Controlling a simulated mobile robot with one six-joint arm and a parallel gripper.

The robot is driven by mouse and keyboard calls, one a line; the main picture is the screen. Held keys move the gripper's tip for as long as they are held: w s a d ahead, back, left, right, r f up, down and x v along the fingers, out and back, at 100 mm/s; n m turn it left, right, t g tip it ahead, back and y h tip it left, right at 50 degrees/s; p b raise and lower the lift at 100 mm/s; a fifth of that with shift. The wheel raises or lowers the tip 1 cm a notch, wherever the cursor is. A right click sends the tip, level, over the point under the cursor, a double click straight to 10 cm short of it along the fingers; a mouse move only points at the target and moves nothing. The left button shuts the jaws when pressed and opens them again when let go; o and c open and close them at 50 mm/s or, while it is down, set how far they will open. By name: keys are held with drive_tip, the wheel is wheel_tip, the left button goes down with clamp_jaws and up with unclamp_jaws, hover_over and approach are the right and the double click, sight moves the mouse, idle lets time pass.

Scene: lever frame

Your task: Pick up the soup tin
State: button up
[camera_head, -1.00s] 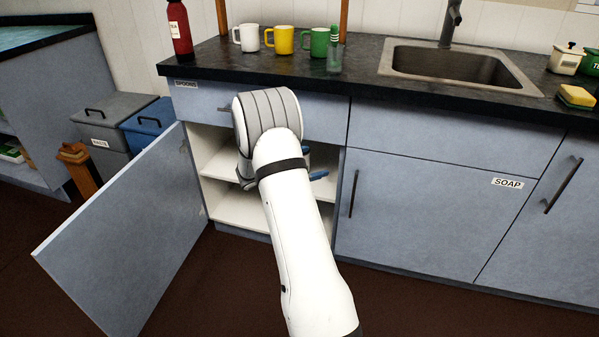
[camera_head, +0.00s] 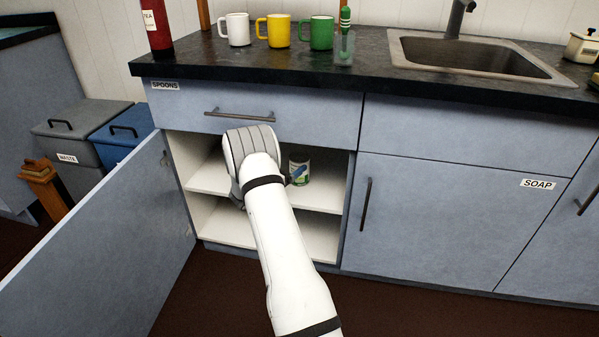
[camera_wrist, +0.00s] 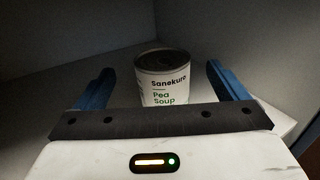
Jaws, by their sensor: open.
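The soup tin (camera_wrist: 163,80), white with a "Pea Soup" label and a dark top, stands upright on the cupboard's white shelf (camera_head: 208,181). In the head view the soup tin (camera_head: 300,172) shows just right of my arm, partly covered by a blue finger. In the wrist view my gripper (camera_wrist: 160,76) is open, with one blue finger to the left of the tin and the other to the right. Gaps show between the tin and both fingers. The tin's lower part is hidden behind the gripper body. My arm hides part of the shelf in the head view.
The cupboard door (camera_head: 98,240) stands open at the left. A closed drawer (camera_head: 255,113) with a bar handle is above the opening. The countertop (camera_head: 200,60) holds a white mug (camera_head: 236,30), a yellow mug (camera_head: 277,32) and a green mug (camera_head: 319,33). A lower shelf shows empty.

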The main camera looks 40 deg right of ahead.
sight(293, 161)
drive_tip(key=x, duration=0.1)
drive_tip(key=b+x, duration=0.1)
drive_tip(key=x, duration=0.2)
drive_tip(key=shift+f+b, duration=0.3)
drive_tip(key=shift+d+r, duration=0.15)
drive_tip(key=shift+d, duration=0.2)
drive_tip(key=shift+c, duration=0.3)
drive_tip(key=c, duration=1.7)
drive_tip(key=shift+c, duration=0.3)
drive_tip(key=shift+r, duration=0.1)
